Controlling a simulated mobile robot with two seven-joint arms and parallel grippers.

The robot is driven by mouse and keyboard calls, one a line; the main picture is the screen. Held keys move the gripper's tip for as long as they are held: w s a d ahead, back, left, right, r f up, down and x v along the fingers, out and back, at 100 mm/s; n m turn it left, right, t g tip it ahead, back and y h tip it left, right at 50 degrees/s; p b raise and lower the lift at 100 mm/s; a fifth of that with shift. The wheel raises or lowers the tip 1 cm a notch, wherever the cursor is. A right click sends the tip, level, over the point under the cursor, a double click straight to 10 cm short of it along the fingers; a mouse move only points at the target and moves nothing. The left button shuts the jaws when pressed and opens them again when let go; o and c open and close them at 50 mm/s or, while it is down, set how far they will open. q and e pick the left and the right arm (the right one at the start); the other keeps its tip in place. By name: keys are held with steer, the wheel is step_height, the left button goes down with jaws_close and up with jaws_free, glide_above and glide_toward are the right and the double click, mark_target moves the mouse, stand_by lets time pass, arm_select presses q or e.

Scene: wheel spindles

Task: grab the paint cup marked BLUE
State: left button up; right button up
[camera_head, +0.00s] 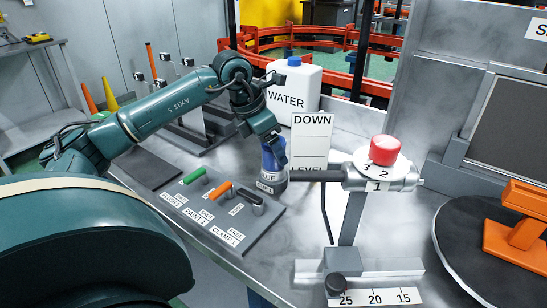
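The paint cup marked BLUE (267,177) stands at the middle of the metal bench. It is blue, with a dark lower part and a white label on which "LUE" can be read. My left arm reaches in from the left, and its gripper (274,153) is at the cup's upper part, covering some of it. The fingers overlap the cup in this view. I cannot tell whether they are closed on it or only beside it. My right gripper is not in view.
A stand with a red knob (385,150) is right of the cup, its dark rod ending close by. Behind are a white WATER jug (293,87) and a DOWN sign (312,140). A lever panel (222,222) lies in front. A dark turntable (468,262) is at right.

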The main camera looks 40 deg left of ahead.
arm_select(q)
steer(key=shift+x, duration=1.25)
steer(key=shift+r, duration=0.1)
steer(key=c, duration=1.3)
steer(key=shift+o, duration=0.2)
